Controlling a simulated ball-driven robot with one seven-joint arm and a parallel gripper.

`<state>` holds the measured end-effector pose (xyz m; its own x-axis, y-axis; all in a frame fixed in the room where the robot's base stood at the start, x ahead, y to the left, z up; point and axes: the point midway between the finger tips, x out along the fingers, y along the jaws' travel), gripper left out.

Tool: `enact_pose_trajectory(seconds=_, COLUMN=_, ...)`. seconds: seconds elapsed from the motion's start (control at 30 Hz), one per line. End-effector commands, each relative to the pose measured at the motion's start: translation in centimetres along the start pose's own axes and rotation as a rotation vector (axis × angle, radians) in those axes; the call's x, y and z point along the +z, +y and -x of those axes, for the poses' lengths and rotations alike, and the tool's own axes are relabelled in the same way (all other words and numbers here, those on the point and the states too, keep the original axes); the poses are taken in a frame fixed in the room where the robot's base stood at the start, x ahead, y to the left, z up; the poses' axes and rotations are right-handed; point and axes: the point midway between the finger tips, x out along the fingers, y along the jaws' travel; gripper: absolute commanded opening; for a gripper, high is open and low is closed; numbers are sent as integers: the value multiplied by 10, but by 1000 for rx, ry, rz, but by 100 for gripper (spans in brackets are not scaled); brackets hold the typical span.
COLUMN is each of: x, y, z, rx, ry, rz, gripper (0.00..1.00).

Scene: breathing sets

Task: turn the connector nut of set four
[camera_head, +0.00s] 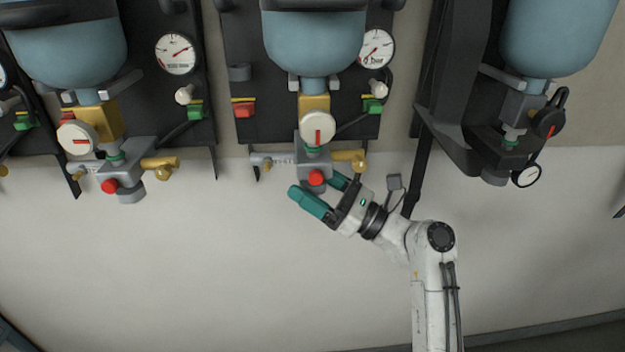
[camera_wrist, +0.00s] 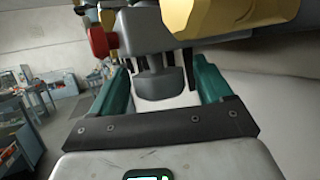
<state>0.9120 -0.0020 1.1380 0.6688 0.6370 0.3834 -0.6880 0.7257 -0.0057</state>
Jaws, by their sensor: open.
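A breathing set (camera_head: 312,45) with a blue cylinder hangs in the middle of the head view. Below its gold block sits a grey valve block (camera_head: 312,160) with a red knob (camera_head: 316,178). My gripper (camera_head: 317,186), with teal fingers, is open just beneath that block. In the wrist view my gripper (camera_wrist: 160,75) has a finger on each side of a dark grey rounded nut (camera_wrist: 166,85) under the grey block. I see gaps beside the nut; contact cannot be told. The head view mostly hides this nut. No set number is readable.
Another set (camera_head: 65,45) hangs at the left, its block low. A differently fitted set (camera_head: 545,40) hangs at the right on a black backplate. A gold fitting (camera_head: 348,156) juts out right of the middle block.

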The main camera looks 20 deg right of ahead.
Motion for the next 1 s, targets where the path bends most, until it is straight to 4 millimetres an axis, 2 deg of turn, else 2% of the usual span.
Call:
enact_pose_trajectory(seconds=0.3, x=0, y=0, z=-3, rx=0, ry=0, rz=1, gripper=79)
enact_pose_trajectory(seconds=0.83, x=0, y=0, z=-3, rx=0, ry=0, rz=1, gripper=29)
enact_pose_trajectory(seconds=1.0, x=0, y=0, z=-3, rx=-6, ry=1, rz=2, gripper=28)
